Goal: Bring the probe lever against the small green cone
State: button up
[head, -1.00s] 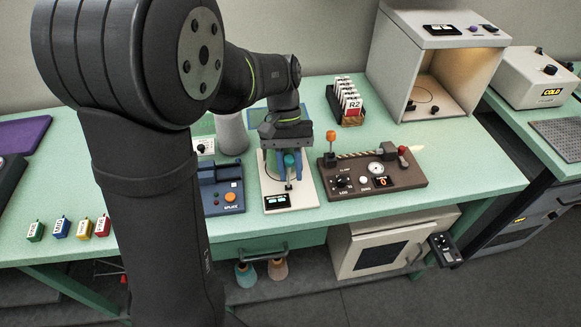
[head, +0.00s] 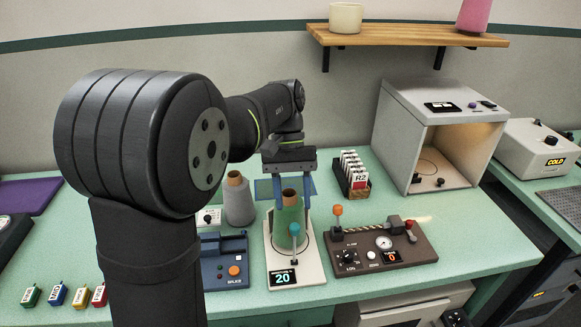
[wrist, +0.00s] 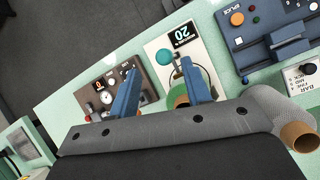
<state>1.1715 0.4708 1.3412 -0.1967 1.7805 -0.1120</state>
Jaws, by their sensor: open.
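The green cone (head: 290,218), with a brown tube top, stands upright on a white scale-like stand (head: 312,268) whose display reads 20. The probe lever (head: 294,246), a thin stem with a teal ball, stands in front of the cone in the head view; whether it touches the cone cannot be told. In the wrist view the lever's ball (wrist: 166,57) shows beyond the cone (wrist: 178,95). My gripper (head: 294,200) is open above the stand, its blue fingers on either side of the cone's top. Both fingers also show in the wrist view (wrist: 163,82).
A blue splice device (head: 224,262) stands left of the stand, with a grey cone (head: 239,202) behind it. A brown instrument board (head: 380,247) is close on the right.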

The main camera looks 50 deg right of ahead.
aim_at(294, 239)
jog(key=v, duration=0.6)
jog(key=shift+w+r, duration=0.2)
jog(key=shift+r, duration=0.15)
jog(key=shift+d+f, duration=0.1)
jog(key=x, duration=1.7)
jog(key=shift+s, duration=0.2)
jog(key=shift+f, duration=0.1)
